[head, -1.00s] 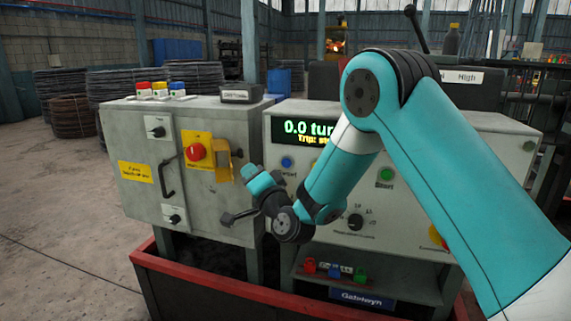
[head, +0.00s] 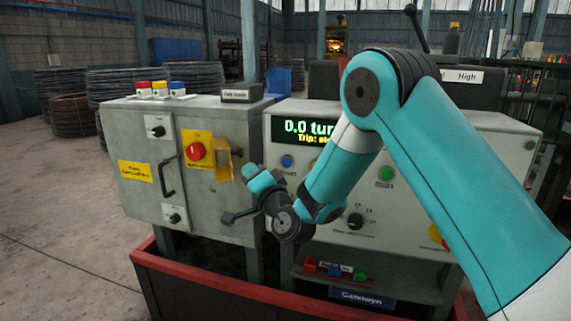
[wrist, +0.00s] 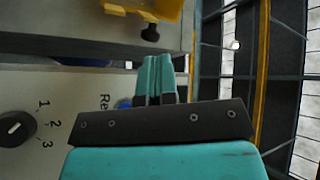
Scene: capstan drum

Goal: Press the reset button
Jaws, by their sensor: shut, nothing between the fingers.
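The reset button is a round blue button (head: 287,161) on the grey control panel (head: 480,165), below the left end of the green-lettered display (head: 304,130). In the wrist view a blue button (wrist: 124,103) shows beside lettering that begins "Re", partly hidden by my gripper. My gripper (wrist: 156,64) is shut and empty, its two teal fingers side by side. In the head view the end of my arm is in front of the panel, left of and below the blue button. Whether it touches anything I cannot tell.
A grey cabinet (head: 130,205) stands left, with a red knob (head: 195,151), a yellow bracket (head: 223,165) and a black handle (head: 166,178) sticking out. A green button (head: 386,174) and black selector (head: 355,221) are on the panel. A red rim (head: 190,277) runs below.

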